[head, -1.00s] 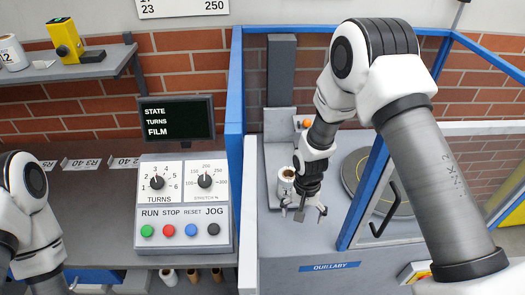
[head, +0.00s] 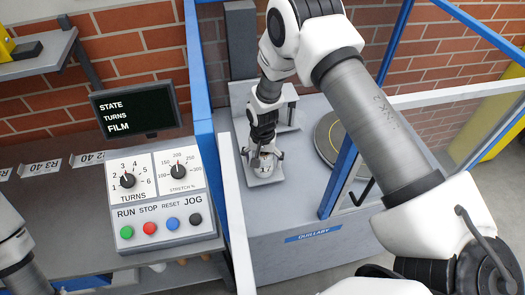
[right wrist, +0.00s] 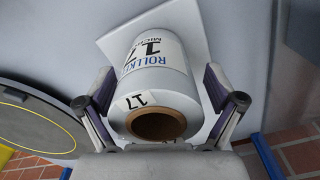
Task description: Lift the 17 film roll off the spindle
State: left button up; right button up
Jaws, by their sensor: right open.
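The 17 film roll (right wrist: 160,84) is white, with a brown core and a "17" on its side and end. It stands on a pale square plate (right wrist: 112,38). In the head view the roll (head: 264,164) shows small between the fingers of my right gripper (head: 263,160). The right gripper is open, with one finger on each side of the roll; the right wrist view shows the fingers beside it, but I cannot tell whether they touch. The spindle inside the core is hidden. My left gripper is outside the frames.
A round dark turntable (head: 336,142) with a yellow ring lies to the right. A blue frame post (head: 343,180) stands in front of it. A control panel (head: 160,195) with knobs and buttons is to the left, below a dark screen (head: 136,108).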

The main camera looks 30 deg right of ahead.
aim_at(263, 155)
jog(key=shift+s+r, duration=0.1)
jog(key=shift+s, duration=0.1)
jog(key=c, duration=1.4)
jog(key=shift+w+r+p, duration=0.1)
jog(key=shift+r+p, duration=1)
jog(key=shift+r, duration=0.3)
jog(key=shift+c, duration=0.2)
notch_tip(263, 155, up, 7)
jog(key=p, duration=0.5)
jog(key=shift+r, duration=0.2)
jog(key=shift+f, duration=0.1)
